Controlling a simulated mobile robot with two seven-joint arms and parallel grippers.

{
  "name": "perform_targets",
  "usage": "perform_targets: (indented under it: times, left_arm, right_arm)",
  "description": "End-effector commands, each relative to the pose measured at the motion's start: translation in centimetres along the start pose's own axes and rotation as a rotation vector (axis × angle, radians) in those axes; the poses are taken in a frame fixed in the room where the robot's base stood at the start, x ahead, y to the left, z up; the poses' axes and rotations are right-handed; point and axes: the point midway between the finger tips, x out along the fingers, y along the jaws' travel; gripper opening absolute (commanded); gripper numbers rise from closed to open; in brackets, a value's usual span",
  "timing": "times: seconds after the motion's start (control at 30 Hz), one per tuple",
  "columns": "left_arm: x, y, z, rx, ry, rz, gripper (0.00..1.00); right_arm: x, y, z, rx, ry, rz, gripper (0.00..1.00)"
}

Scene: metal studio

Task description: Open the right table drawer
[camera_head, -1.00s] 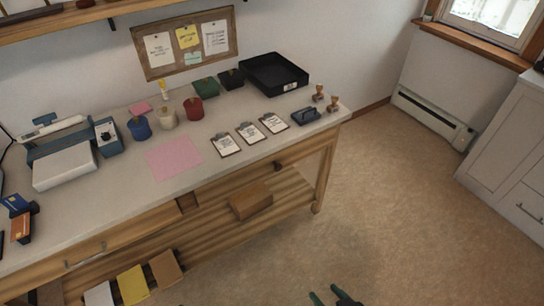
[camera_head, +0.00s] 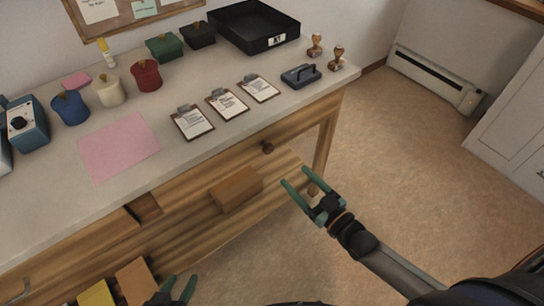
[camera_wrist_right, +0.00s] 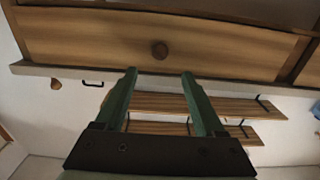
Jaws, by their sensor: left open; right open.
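The right table drawer (camera_head: 222,166) has a wooden front with one round brown knob (camera_head: 267,147). Its front looks flush with the table. In the right wrist view, the drawer front (camera_wrist_right: 90,40) runs across the top and its knob (camera_wrist_right: 159,50) lies just beyond the gap between my fingertips. My right gripper (camera_head: 297,178) is open and empty, in front of the table, to the right of the knob and apart from it; its green fingers also show in the right wrist view (camera_wrist_right: 159,76). My left gripper (camera_head: 179,282) is open at the bottom edge, partly cut off.
The table top (camera_head: 210,155) holds clipboards (camera_head: 228,103), a stapler-like blue item (camera_head: 300,76), stamps (camera_head: 337,57), a black tray (camera_head: 252,28) and several pots. A brown box (camera_head: 237,190) sits below the drawer. The floor (camera_head: 420,170) to the right is clear.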

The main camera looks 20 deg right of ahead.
Motion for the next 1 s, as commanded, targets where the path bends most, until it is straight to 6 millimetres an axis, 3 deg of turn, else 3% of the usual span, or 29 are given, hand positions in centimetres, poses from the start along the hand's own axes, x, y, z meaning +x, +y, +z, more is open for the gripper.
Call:
perform_targets:
  times: [0.5,0.7,1.0]
  left_arm:
    - [0.7,-0.5,1.2,0.002,-0.001,-0.008,0.50]
    - [0.8,-0.7,1.8,0.002,-0.009,-0.011,0.50]
    - [0.7,-0.8,1.7,0.003,-0.007,-0.013,0.50]
  right_arm:
    - [9.4,-0.1,0.1,0.000,0.000,0.000,0.71]
    - [11.1,-0.1,0.1,0.000,-0.002,0.000,0.71]
    - [11.4,-0.1,0.0,0.000,-0.003,0.000,0.71]
